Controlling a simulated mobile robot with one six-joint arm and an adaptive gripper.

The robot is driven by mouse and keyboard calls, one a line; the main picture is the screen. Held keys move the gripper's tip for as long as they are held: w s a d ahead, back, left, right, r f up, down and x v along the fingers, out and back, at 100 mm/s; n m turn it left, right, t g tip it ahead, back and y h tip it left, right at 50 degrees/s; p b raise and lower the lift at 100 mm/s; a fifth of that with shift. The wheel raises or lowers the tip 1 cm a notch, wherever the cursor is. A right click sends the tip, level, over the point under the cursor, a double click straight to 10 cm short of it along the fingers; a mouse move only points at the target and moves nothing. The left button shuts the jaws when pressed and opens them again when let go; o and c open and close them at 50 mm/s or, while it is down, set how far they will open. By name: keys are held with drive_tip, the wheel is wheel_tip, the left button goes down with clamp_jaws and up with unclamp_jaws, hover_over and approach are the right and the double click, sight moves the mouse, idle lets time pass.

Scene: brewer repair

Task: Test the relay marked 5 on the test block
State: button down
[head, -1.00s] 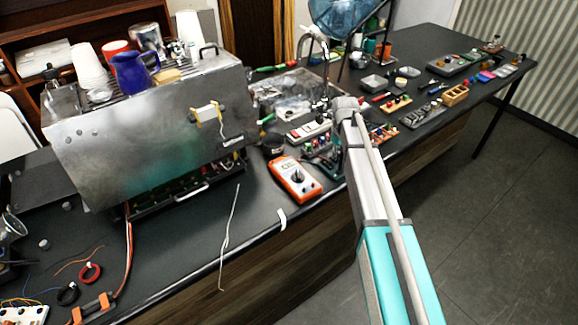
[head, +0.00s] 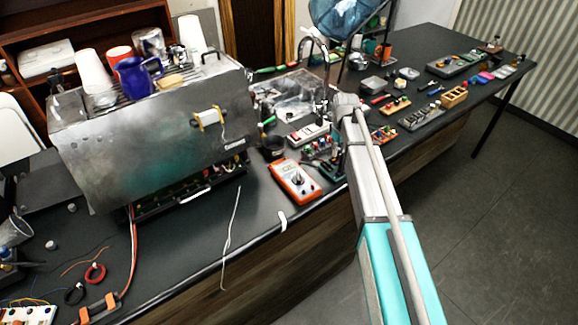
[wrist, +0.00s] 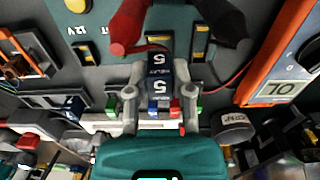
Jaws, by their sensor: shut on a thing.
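A dark relay (wrist: 159,88) with a white 5 on it shows in the wrist view; the 5 appears twice. My gripper (wrist: 160,78) is shut on it, one grey finger on each side. The relay is over the near part of the teal test block (wrist: 92,22), which has a 12 V mark, a yellow button (wrist: 77,5) and a red and a black probe. Whether the relay touches the block or is seated in it I cannot tell. In the head view the test block (head: 325,168) is partly behind my arm, which hides the relay.
An orange multimeter (head: 294,181) lies close left of the test block, also in the wrist view (wrist: 276,60). A dark cup (head: 273,148) and the steel brewer (head: 150,140) stand farther left. Several small parts and trays crowd the bench beyond. The front bench edge is near.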

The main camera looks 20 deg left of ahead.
drive_tip(key=shift+r+p, duration=0.95)
drive_tip(key=shift+r, duration=0.2)
